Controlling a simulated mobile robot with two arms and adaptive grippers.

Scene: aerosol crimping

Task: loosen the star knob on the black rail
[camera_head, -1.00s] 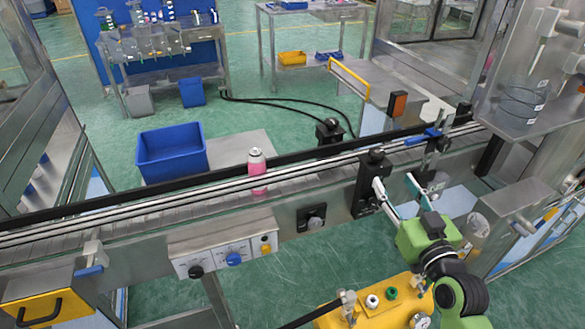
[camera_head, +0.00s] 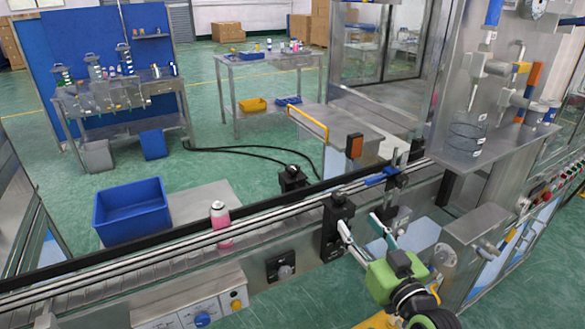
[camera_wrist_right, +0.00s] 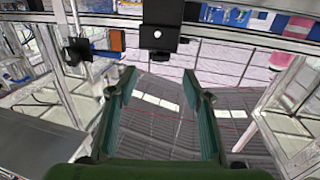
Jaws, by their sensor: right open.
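A black upright bracket (camera_head: 331,236) is fixed to the near side of the conveyor, with a dark knob (camera_head: 339,199) on top. I cannot make out whether this knob is star-shaped. My right gripper (camera_head: 360,225) is open, its fingers just right of the bracket, one overlapping its edge in the head view. I cannot tell whether they touch. In the right wrist view a black block (camera_wrist_right: 161,13) with a dark knob (camera_wrist_right: 159,56) under it lies ahead of the open, empty fingers (camera_wrist_right: 159,80). My left gripper is not in view.
A pink bottle with a pale top (camera_head: 220,222) stands on the conveyor. A blue clamp handle (camera_head: 378,178) sits on the rails right of the bracket. A steel box (camera_head: 473,226) stands right of my gripper. A blue crate (camera_head: 130,210) lies behind the conveyor.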

